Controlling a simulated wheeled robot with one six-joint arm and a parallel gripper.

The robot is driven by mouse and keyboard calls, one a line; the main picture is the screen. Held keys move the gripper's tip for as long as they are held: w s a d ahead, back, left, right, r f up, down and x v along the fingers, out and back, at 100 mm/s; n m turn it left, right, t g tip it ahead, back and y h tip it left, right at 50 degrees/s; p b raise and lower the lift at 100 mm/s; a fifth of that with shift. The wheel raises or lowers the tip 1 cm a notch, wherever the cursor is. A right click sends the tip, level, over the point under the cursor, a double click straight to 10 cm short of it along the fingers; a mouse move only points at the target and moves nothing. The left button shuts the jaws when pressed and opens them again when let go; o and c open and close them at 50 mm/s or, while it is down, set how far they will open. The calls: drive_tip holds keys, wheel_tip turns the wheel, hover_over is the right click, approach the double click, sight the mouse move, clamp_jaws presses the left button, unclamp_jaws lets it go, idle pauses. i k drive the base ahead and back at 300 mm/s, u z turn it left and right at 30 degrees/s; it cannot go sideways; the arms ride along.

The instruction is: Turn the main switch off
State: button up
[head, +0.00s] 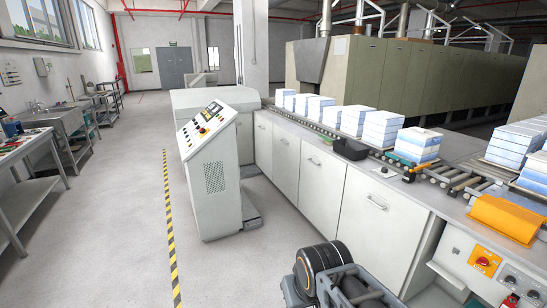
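A red rotary knob on a yellow plate (483,261), which looks like the main switch, sits on a grey control panel (457,258) at the lower right. The knob is too small to tell which position it is turned to. Smaller knobs and a red button lie to its right, partly cut by the frame edge. Dark and grey links of my own arm show at the bottom middle, to the left of the panel and apart from it. I cannot make out my gripper's fingers.
A control console (208,165) with buttons stands at the middle left. White cabinets (366,215) carry a roller conveyor with stacks of white-blue blocks (417,144). An orange cover (504,218) sits above the panel. The floor (105,220) on the left is clear, with a yellow-black line.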

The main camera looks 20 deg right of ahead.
sight(481, 261)
drive_tip(key=z, duration=0.4)
drive_tip(key=i, duration=1.35)
drive_tip(key=z, duration=1.9)
drive_tip(key=i, duration=1.05)
drive_tip(key=z, duration=0.95)
